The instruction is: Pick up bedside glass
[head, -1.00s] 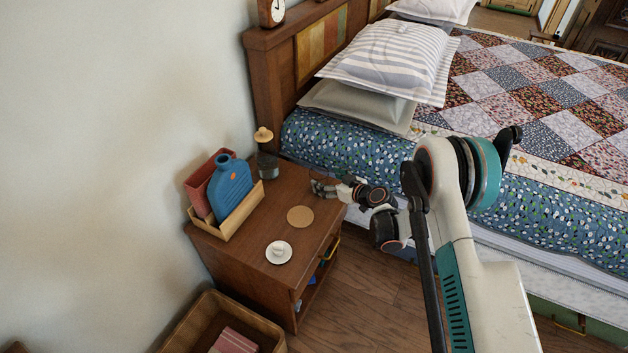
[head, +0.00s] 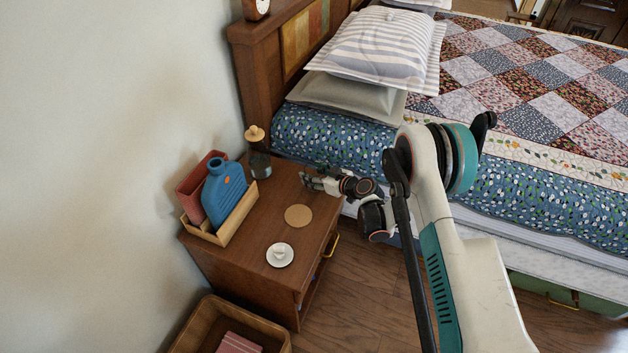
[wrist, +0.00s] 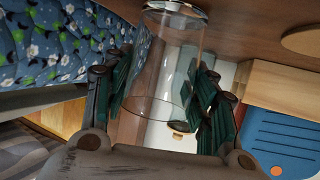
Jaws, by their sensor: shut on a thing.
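The bedside glass (wrist: 160,70) is clear and stands between the fingers of my gripper (wrist: 162,95) in the wrist view. The green-padded fingers are shut on its two sides. Its thick base is close to the brown nightstand top in that view; I cannot tell whether it touches. In the head view my gripper (head: 308,181) is at the back right edge of the nightstand (head: 255,218), beside the bed. The glass is too faint to make out there.
The bed (head: 340,142) lies right behind.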

